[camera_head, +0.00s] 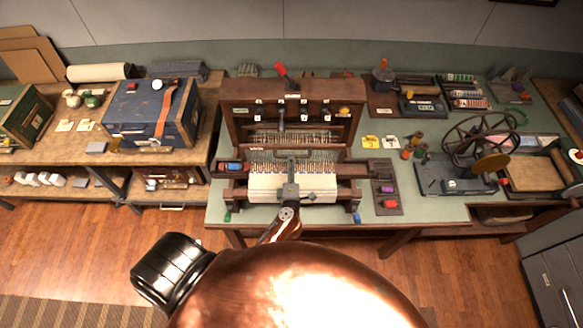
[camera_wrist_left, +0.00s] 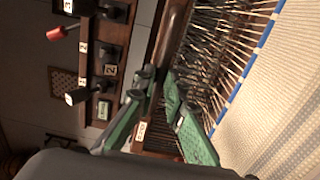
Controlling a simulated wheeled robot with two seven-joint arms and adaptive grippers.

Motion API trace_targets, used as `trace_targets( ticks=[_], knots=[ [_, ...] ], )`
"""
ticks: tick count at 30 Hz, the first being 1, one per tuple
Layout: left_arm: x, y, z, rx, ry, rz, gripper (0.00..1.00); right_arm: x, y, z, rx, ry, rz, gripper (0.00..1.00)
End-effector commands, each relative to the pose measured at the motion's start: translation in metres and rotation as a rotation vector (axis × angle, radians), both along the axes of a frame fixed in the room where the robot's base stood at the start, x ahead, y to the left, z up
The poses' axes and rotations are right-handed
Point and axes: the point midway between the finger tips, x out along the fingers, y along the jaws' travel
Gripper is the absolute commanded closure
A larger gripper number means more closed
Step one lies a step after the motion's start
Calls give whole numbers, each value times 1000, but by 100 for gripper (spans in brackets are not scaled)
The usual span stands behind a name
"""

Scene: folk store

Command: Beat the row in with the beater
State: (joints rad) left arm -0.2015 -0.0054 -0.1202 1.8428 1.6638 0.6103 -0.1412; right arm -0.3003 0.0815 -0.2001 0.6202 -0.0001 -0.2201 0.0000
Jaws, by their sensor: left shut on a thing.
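The wooden loom (camera_head: 233,98) stands on the bench in the middle of the head view. Its beater is a bar (camera_head: 322,154) across the warp threads, and it also shows in the left wrist view (camera_wrist_left: 173,35). My left gripper (camera_head: 291,164) is at the middle of the beater. In the left wrist view its green fingers (camera_wrist_left: 158,92) are shut on the bar, one on each side. A blue row (camera_head: 318,171) runs along the edge of the cream cloth (camera_head: 265,187), apart from the bar in the left wrist view. My right gripper is not in view.
A blue shuttle (camera_head: 234,167) lies on the loom's left side. A tray of coloured bobbins (camera_head: 384,173) is at the right. Numbered levers (camera_wrist_left: 103,87) stand on the loom's upper frame. A blue chest (camera_head: 130,112) and a wheeled winder (camera_head: 455,175) flank the loom.

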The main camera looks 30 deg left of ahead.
Motion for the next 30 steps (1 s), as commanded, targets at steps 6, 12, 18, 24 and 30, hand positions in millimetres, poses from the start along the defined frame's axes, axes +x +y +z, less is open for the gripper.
trace_targets(
  ticks=[6,12,18,24,30],
  knots=[
    [19,10,0,0,2,-3,100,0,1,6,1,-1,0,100],
    [35,20,-1,-2,3,-2,100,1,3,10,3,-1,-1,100],
    [48,28,-1,-2,3,-2,100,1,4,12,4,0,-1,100],
    [50,30,-2,-3,3,-2,100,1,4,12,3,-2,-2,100],
    [50,30,-2,-2,2,-2,83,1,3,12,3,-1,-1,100]
  ],
)
